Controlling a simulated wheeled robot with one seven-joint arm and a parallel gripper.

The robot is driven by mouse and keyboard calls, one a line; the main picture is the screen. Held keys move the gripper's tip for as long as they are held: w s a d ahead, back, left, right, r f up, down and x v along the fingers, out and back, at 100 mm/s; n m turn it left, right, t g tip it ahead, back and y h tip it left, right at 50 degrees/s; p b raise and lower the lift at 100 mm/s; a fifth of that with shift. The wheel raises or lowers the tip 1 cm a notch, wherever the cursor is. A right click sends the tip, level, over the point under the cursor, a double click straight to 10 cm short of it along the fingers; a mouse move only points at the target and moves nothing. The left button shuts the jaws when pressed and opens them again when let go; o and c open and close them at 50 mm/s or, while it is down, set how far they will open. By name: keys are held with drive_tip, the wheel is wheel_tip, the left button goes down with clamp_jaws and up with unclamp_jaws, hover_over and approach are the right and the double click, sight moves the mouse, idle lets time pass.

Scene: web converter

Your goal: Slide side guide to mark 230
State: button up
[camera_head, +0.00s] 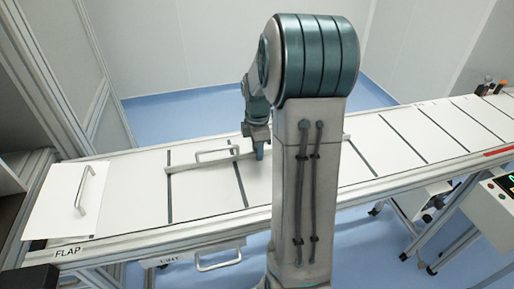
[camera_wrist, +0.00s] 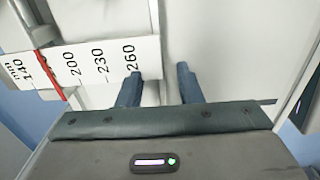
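My gripper (camera_head: 259,153) points down at the bar, right of the handle; my arm hides part of the bar. In the wrist view, my gripper (camera_wrist: 160,88) has two blue fingers spread apart, with a pale upright strip, seemingly the guide, between them. I cannot tell if they touch it. The scale plate (camera_wrist: 95,68) reads 140, 200, 230 and 260; a red line (camera_wrist: 47,62) crosses it between 140 and 200.
The white table (camera_head: 135,190) has dark cross lines. A flap (camera_head: 65,205) with a handle is at its left end. Another handle (camera_head: 218,262) sits below the front edge. A control box (camera_head: 495,200) is at the right. Small items (camera_head: 490,87) stand at the far right.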

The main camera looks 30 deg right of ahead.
clamp_jaws()
drive_tip(key=shift+w, duration=0.15)
drive_tip(key=shift+w+d, duration=0.1)
drive_tip(key=shift+w, duration=0.25)
drive_tip(key=shift+w+d+r+p, duration=0.1)
drive_tip(key=shift+w+d+p, duration=0.15)
drive_tip(key=shift+w, duration=0.35)
drive_tip(key=shift+w+d+f+p, duration=0.1)
drive_tip(key=shift+w+p, duration=0.25)
drive_tip(key=shift+w, duration=0.3)
drive_tip(key=shift+w+d+r+p, duration=0.1)
drive_tip(key=shift+w+d+p, duration=0.15)
drive_tip(key=shift+w, duration=0.65)
drive_tip(key=shift+w+d, duration=0.1)
drive_tip(key=shift+w, duration=0.1)
unclamp_jaws()
